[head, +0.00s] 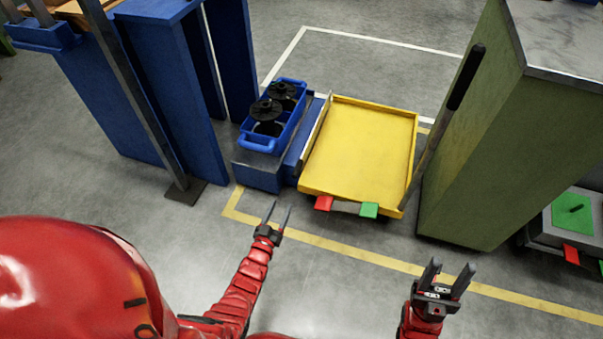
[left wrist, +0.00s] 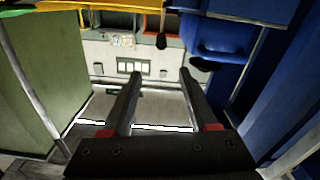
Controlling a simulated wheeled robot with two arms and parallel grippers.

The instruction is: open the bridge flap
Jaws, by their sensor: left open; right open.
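A yellow tray cart (head: 358,150) stands in the middle of the head view. A thin pale plate (head: 316,132) stands along its left edge, beside a blue ledge (head: 301,140); it may be the bridge flap, but I cannot tell for certain. A red pedal (head: 323,203) and a green pedal (head: 369,210) stick out at the cart's near side. My left gripper (head: 280,211) is open and empty, nearer than the cart and apart from it. Its open fingers also show in the left wrist view (left wrist: 160,95). My right gripper (head: 451,270) is open and empty, lower right.
A blue tote (head: 258,142) with black spools (head: 266,110) sits on a blue stand left of the cart. A black-gripped lever (head: 466,77) rises at the cart's right, beside a tall green cabinet (head: 480,150). Blue racking (head: 165,70) stands left. Floor before the cart is clear.

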